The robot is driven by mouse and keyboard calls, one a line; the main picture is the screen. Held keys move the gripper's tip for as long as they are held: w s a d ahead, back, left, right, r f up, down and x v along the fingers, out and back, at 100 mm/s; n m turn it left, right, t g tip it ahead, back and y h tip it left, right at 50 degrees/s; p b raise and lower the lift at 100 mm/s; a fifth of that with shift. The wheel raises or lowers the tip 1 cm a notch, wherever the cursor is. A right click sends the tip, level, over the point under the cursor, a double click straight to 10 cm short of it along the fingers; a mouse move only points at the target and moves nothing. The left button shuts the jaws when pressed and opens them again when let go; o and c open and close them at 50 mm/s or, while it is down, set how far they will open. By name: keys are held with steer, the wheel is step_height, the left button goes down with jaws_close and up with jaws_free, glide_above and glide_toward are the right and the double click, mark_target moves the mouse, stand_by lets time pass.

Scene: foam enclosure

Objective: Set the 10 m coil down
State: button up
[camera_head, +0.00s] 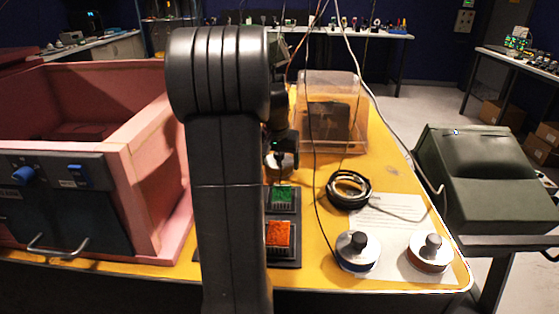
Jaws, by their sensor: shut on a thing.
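My gripper (282,146) is small in the head view, partly hidden behind my own dark arm. It points down over the table, behind the green button. It is shut on a pale silvery piece (281,162), which I take for the 10 m coil; only part of it shows and no label is readable. I cannot tell whether the piece touches the table. Two silver discs with black knobs stand at the front right, one with a blue rim (357,251) and one with a brown-orange rim (430,252). A black cable ring (348,189) lies behind them.
The yellow table (395,175) has bare room right of the clear box (333,112). Green (282,196) and orange (279,235) buttons sit in front of my gripper. A white sheet (385,225) lies under the discs. Thin cables hang across. A pink foam enclosure (150,165) stands left.

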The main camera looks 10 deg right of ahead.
mark_target(277, 166)
steer(key=o, duration=1.1)
steer(key=shift+f, duration=0.1)
steer(key=p+v, duration=0.1)
steer(key=v, duration=1.1)
steer(key=shift+s, duration=0.1)
